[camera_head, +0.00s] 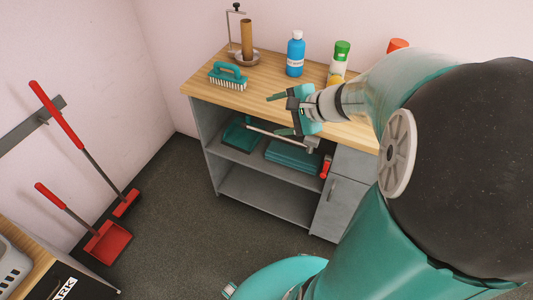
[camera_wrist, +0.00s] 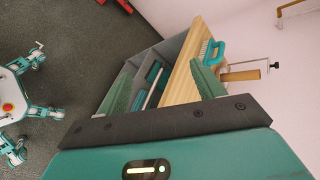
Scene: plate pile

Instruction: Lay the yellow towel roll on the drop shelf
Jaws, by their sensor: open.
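A slim yellow-brown roll (camera_head: 247,36) stands upright on a holder with a round metal base and bent rod, at the back left of the wooden countertop (camera_head: 205,84). In the wrist view the roll (camera_wrist: 243,76) lies sideways in the picture, its end near the right finger. My gripper (camera_head: 273,114) is open and empty, its fingers pointing left above the counter's front edge, in front of the roll and apart from it. It also shows in the wrist view (camera_wrist: 162,68). I cannot tell which surface is the drop shelf; an open grey shelf (camera_head: 233,149) is under the counter.
A teal brush (camera_head: 228,75), blue bottle (camera_head: 295,55) and green-capped bottle (camera_head: 340,60) stand on the counter. Teal items (camera_head: 291,155) fill part of the upper shelf; the lower shelf (camera_head: 262,192) looks empty. Red cleaning tools (camera_head: 108,243) are at left. Floor between is clear.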

